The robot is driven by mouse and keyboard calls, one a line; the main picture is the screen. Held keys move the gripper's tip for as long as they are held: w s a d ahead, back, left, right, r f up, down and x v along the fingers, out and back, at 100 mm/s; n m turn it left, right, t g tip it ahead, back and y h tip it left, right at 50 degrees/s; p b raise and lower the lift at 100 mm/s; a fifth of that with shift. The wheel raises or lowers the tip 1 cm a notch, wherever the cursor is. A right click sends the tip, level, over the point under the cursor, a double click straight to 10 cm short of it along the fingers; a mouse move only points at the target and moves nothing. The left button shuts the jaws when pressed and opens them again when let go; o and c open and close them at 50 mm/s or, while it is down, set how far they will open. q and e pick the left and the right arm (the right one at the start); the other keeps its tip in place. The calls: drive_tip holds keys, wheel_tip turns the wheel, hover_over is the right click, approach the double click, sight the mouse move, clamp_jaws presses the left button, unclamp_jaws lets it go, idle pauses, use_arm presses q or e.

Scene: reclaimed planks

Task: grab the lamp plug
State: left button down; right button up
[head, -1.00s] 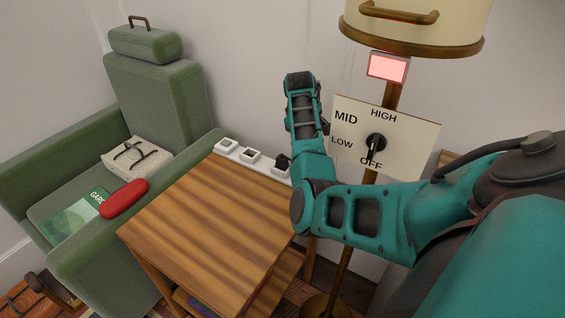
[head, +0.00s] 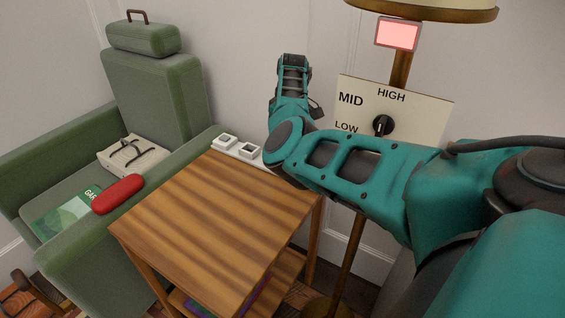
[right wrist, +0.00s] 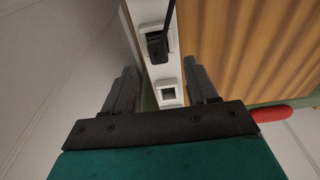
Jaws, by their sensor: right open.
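The black lamp plug (right wrist: 156,46) sits in a socket of the white power strip (right wrist: 146,12), with its dark cord running up, in the right wrist view. In the head view the strip (head: 236,149) lies along the table's back edge and my right arm hides the plug. My right gripper (right wrist: 160,68) is open and empty. Its fingers straddle the strip around an empty socket (right wrist: 167,94), and the plug is just beyond the fingertips. My left gripper is not in view.
The striped wooden table (head: 215,225) has a clear top. A green armchair (head: 155,95) with a red case (head: 118,194) stands left. The lamp's pole (head: 347,262), dial plate (head: 410,103) and pinkish panel (head: 397,34) are on the right, close to my right arm.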

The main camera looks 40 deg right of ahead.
wheel_tip(320, 180, down, 4)
drive_tip(key=shift+d+f+b, duration=0.1)
drive_tip(key=shift+b, duration=0.9)
drive_tip(key=shift+w+f, duration=0.15)
drive_tip(key=shift+f, duration=0.35)
drive_tip(key=c, duration=0.3)
clamp_jaws()
